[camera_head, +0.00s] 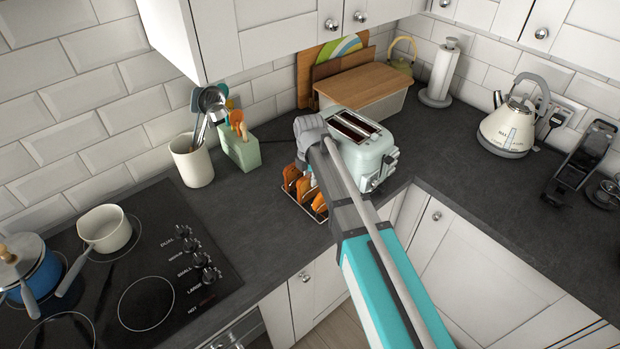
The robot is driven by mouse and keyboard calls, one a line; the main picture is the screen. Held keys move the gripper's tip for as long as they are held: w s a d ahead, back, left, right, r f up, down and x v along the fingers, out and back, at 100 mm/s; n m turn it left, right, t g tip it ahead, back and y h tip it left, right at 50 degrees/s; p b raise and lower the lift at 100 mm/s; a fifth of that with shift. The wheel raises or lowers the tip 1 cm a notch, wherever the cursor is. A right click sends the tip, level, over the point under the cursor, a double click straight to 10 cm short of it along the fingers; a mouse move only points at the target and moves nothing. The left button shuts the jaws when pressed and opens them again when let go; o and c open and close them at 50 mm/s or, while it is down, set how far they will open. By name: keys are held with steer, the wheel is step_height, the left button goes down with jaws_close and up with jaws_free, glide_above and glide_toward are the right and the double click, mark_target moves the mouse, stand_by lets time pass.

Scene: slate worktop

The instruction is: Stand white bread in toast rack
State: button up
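The toast rack (320,208) stands on the dark worktop left of the toaster, near the front edge. Several browned slices (291,178) stand upright in it. My arm crosses the picture from the lower right, and its wrist end is above the rack and against the toaster's left side in this view. My own arm hides the fingers of my gripper and part of the rack. I cannot tell whether the gripper holds anything. I cannot make out a separate slice of white bread. The pale toaster (378,157) has two dark slots in its top.
A green utensil holder (240,152) and a cream utensil pot (191,163) stand left of the rack. Behind the toaster is a bread bin (362,86) with a wooden lid. The hob (150,300) is at the lower left. A kettle (508,128) stands right. Wall cupboards overhang the back.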

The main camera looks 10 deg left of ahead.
steer(key=o, duration=0.3)
steer(key=shift+r, duration=0.15)
step_height(320, 180, up, 10)
steer(key=p, duration=1)
steer(key=shift+r+p, duration=0.2)
steer(key=shift+p, duration=0.15)
steer(key=shift+r, duration=0.1)
stand_by(0.4)
step_height(320, 180, up, 5)
steer(key=p, duration=0.5)
steer(key=shift+d, duration=0.1)
stand_by(1.1)
